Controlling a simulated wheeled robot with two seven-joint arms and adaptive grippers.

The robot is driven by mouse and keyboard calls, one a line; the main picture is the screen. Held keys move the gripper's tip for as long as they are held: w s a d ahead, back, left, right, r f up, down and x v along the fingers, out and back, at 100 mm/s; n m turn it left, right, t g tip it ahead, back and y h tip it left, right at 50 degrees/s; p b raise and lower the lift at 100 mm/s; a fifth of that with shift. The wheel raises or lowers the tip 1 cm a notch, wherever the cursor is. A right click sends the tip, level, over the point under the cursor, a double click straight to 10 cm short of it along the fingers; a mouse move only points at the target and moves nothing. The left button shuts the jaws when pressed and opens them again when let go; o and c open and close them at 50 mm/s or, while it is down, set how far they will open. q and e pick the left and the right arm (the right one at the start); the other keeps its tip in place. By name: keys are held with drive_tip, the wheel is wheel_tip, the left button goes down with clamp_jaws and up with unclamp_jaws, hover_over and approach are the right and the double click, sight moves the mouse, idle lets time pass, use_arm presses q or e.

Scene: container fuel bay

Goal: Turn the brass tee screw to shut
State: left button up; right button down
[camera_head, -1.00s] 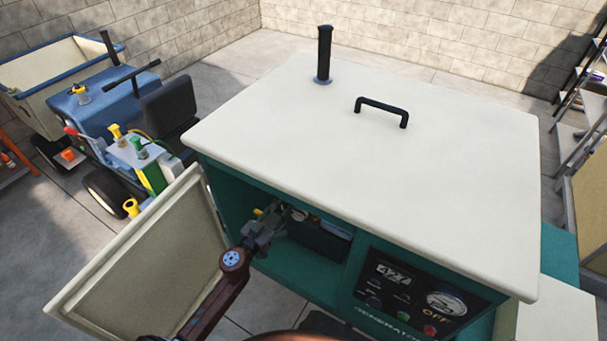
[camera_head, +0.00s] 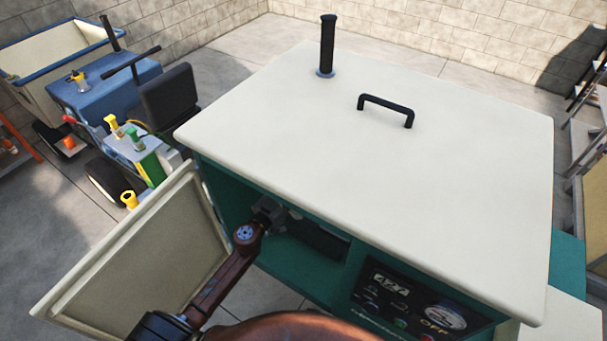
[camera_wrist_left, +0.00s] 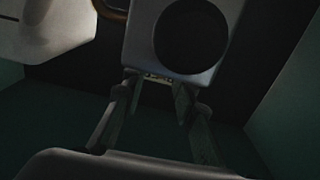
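My left gripper (camera_head: 268,210) reaches through the open side of the green generator housing (camera_head: 335,268), under its pale lid. Its fingertips are hard to make out in the head view. In the left wrist view the left gripper (camera_wrist_left: 158,88) has its two fingers apart, just below a pale grey block (camera_wrist_left: 138,48) with a large dark round face. A small light patch shows between the fingertips, too dim to name. I cannot clearly identify the brass tee screw in either current view. My right gripper is not in view.
The open cream door (camera_head: 130,265) stands left of my arm. The pale lid (camera_head: 400,190) overhangs the opening and has a black handle (camera_head: 386,108). A control panel (camera_head: 415,300) reading OFF is at the right. A blue vehicle (camera_head: 105,85) stands behind left.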

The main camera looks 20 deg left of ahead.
use_arm(q)
drive_tip(key=shift+w+d+f, duration=0.1)
drive_tip(key=shift+w+d, duration=0.1)
drive_tip(key=shift+w, duration=1)
drive_tip(key=shift+w+d, duration=0.15)
drive_tip(key=shift+w, duration=1)
drive_tip(key=shift+c, duration=0.2)
clamp_jaws()
